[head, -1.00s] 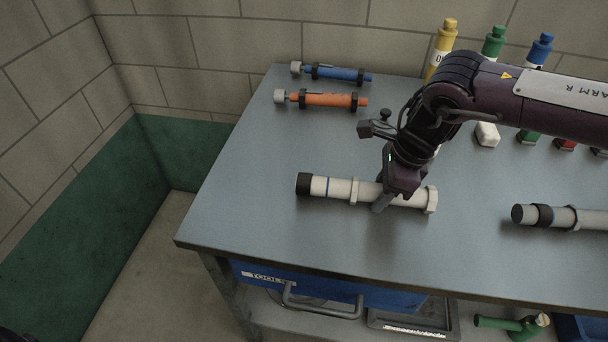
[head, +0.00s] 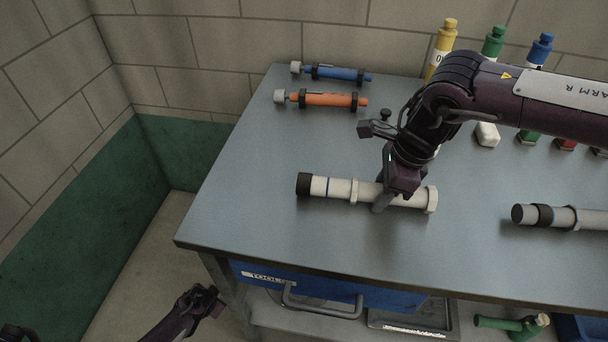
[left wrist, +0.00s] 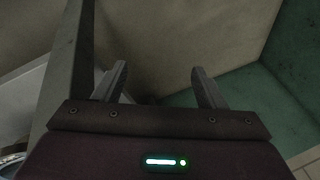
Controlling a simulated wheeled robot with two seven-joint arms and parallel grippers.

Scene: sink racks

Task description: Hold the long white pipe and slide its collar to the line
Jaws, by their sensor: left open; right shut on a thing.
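The long white pipe (head: 340,189) lies on the grey table. It has a black cap (head: 303,184) at its left end and a hexagonal white end (head: 431,200) at its right. A thin blue line (head: 328,187) rings it near the cap. The white collar (head: 354,191) is around the pipe, right of the line and apart from it. My right gripper (head: 382,203) is shut on the pipe, right of the collar. My left gripper (head: 211,301) is below the table's front left corner, away from the pipe; its open, empty fingers show in the left wrist view (left wrist: 160,85).
Blue (head: 337,74) and orange (head: 322,100) tubes lie at the back left. Bottles (head: 442,50) stand at the back. The table's front edge (head: 300,260) lies between my left gripper and the pipe.

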